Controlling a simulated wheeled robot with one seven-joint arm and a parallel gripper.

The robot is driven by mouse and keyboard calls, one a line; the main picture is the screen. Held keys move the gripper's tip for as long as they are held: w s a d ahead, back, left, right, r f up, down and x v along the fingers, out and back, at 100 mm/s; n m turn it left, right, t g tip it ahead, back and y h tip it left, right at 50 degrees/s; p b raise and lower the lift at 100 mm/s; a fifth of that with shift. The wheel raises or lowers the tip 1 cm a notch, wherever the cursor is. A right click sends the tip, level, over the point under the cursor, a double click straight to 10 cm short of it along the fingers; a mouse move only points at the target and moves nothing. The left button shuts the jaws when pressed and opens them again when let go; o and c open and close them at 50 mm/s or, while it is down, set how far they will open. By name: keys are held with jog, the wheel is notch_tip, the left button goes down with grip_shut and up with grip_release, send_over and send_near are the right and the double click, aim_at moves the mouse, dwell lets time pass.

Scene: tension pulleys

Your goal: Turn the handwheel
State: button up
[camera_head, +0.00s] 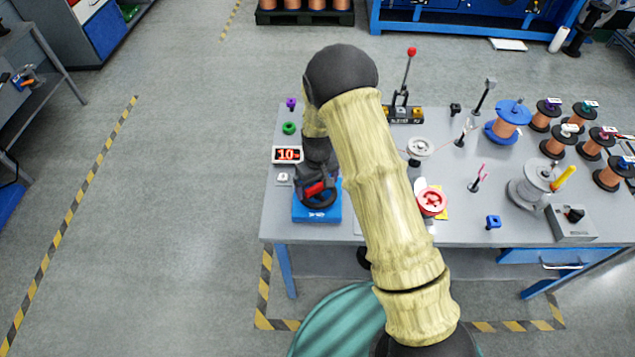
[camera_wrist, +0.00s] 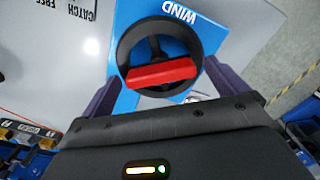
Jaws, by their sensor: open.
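The handwheel is a black spoked wheel (camera_wrist: 160,50) with a red bar (camera_wrist: 161,74) across it, in the upper middle of the wrist view. It sits on a blue base (camera_wrist: 127,15) marked WIND. In the head view the blue base (camera_head: 316,217) is at the table's front left, and the red bar (camera_head: 314,188) shows partly beneath my wrist. My gripper (camera_wrist: 158,88) is open, its two purple fingers on either side of the wheel. Whether the fingers touch the rim I cannot tell. My arm hides part of the wheel in the head view.
A red round part (camera_head: 432,202) and a pale pulley (camera_head: 419,148) lie to the right. Several copper spools and a blue spool (camera_head: 508,121) stand on the right. The grey table (camera_head: 465,225) has bare patches near its front.

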jog(key=shift+w, duration=0.15)
jog(key=c, duration=1)
jog(key=shift+a, duration=0.1)
jog(key=shift+d+m, duration=0.2)
jog(key=shift+m, duration=0.6)
jog(key=o, duration=1)
jog(key=shift+s, duration=0.25)
